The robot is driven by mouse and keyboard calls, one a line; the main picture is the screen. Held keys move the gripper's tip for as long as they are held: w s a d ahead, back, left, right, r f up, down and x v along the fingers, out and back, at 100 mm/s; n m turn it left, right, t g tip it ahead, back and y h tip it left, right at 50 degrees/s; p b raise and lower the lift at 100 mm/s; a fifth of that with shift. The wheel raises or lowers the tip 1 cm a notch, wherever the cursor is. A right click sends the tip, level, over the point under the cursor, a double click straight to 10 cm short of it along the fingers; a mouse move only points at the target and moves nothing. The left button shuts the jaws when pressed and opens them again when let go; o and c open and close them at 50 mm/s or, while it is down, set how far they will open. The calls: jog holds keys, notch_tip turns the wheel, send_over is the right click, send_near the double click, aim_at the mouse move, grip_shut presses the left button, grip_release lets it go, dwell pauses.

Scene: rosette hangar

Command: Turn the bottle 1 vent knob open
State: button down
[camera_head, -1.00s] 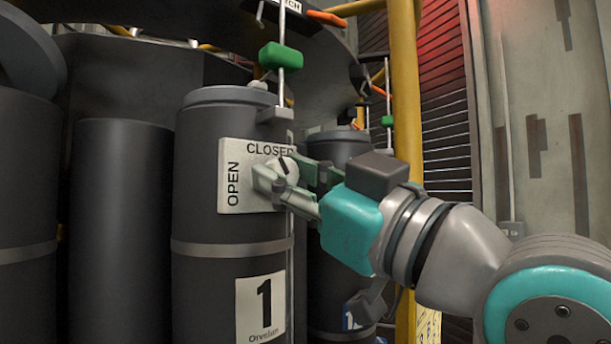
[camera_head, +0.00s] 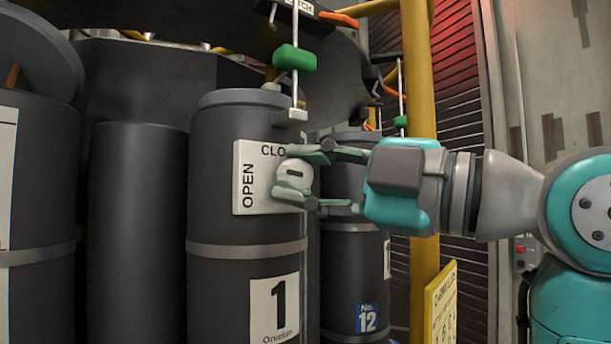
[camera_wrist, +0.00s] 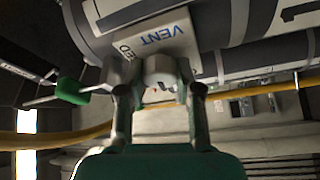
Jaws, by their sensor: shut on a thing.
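Bottle 1 (camera_head: 245,225) is a dark grey upright cylinder with a "1" label, left of centre in the head view. Its pale plate (camera_head: 245,178) reads OPEN up the left side and CLOSED, partly covered, along the top. The round pale vent knob (camera_head: 295,175) sits on the plate, its dark mark lying nearly level. My gripper (camera_head: 298,176) reaches in from the right and is shut on the knob, one finger above and one below. In the wrist view the knob (camera_wrist: 160,70) shows between the fingers (camera_wrist: 158,90), beside the plate (camera_wrist: 155,40) marked VENT.
A green handle (camera_head: 294,58) on a thin rod hangs above the bottle. Another bottle labelled No. 12 (camera_head: 350,250) stands behind to the right. A yellow post (camera_head: 418,80) rises behind my gripper. Dark cylinders (camera_head: 130,210) stand close on the left.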

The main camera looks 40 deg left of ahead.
jog(key=shift+n+h, duration=0.3)
jog(key=shift+n, duration=0.4)
jog(key=c, duration=0.8)
grip_release()
jog(key=shift+o, duration=0.2)
jog(key=v, duration=1.2)
